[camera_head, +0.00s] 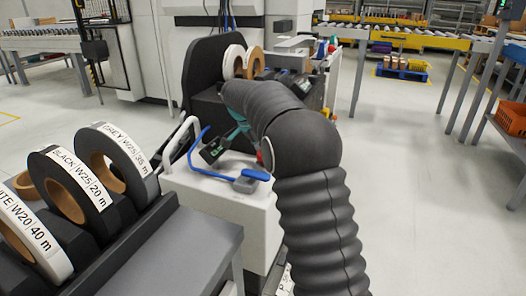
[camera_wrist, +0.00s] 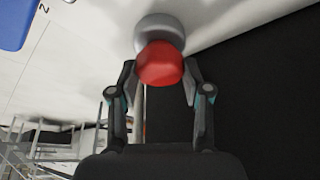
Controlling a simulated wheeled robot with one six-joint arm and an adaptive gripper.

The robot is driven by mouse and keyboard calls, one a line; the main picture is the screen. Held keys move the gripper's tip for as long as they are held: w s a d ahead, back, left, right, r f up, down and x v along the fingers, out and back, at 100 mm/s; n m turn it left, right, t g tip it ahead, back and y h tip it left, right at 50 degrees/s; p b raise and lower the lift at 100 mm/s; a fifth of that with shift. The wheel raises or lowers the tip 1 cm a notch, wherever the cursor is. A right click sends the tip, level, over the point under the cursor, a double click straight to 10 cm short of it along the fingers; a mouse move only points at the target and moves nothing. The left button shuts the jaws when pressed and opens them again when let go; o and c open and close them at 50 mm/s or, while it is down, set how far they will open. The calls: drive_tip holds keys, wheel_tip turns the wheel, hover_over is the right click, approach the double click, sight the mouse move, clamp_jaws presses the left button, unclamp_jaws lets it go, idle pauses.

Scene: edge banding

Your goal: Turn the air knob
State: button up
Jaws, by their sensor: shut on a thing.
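The air knob, a red round cap (camera_wrist: 160,65) on a grey collar (camera_wrist: 158,32), sits on the white machine panel in the wrist view. My gripper (camera_wrist: 159,80) has one finger on each side of the red cap and is shut on it. In the head view only a small red part (camera_head: 261,157) shows beside my dark arm, on the white cabinet (camera_head: 235,205). My arm hides most of the gripper there.
A blue lever (camera_head: 255,174) and blue hose lie on the cabinet top beside my arm. Labelled edge-band rolls (camera_head: 72,185) stand on a rack at the left. More rolls (camera_head: 242,62) stand behind the arm.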

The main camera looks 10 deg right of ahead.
drive_tip(key=shift+f, duration=0.1)
drive_tip(key=o, duration=1.2)
drive_tip(key=v, duration=1.2)
